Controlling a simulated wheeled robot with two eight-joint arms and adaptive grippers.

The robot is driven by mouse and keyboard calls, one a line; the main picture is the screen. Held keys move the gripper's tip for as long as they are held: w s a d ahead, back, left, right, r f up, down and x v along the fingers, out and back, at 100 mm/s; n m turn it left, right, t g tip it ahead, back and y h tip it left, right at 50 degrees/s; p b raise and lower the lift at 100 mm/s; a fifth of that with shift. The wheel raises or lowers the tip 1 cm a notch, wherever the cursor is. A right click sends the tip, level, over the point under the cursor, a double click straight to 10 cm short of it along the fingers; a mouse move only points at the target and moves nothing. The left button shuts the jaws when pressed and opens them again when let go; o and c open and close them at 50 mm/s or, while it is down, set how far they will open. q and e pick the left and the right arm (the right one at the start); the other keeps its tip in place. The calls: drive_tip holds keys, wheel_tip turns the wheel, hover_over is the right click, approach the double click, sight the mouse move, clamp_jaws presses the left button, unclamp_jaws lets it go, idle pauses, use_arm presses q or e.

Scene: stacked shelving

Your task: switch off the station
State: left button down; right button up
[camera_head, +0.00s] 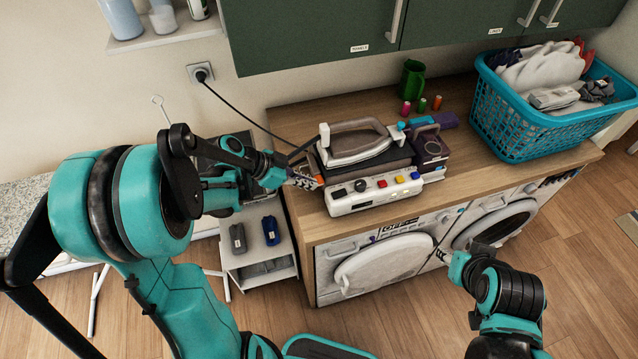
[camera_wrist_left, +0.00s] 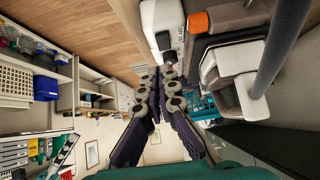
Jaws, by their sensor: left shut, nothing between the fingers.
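The ironing station (camera_head: 345,200) stands on the wooden counter, with a white front panel carrying a dark knob and several coloured buttons. The iron (camera_head: 358,142) rests on top of it. An orange switch (camera_wrist_left: 198,22) shows on the station's side in the left wrist view. My left gripper (camera_head: 306,180) is shut and empty beside the station's left end. Its fingertips (camera_wrist_left: 166,72) are close together below the switch in the wrist view; contact cannot be told. My right gripper (camera_head: 446,256) is low in front of the washing machines, its fingers too small to read.
A black cable runs from the wall socket (camera_head: 200,73) towards the station. A teal laundry basket (camera_head: 520,125) stands on the counter's right. Green cabinets (camera_head: 310,35) hang above. Two washing machines are below.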

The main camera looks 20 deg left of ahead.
use_arm(q)
drive_tip(key=v, duration=0.4)
drive_tip(key=shift+s+a+f, duration=0.25)
drive_tip(key=shift+a, duration=0.05)
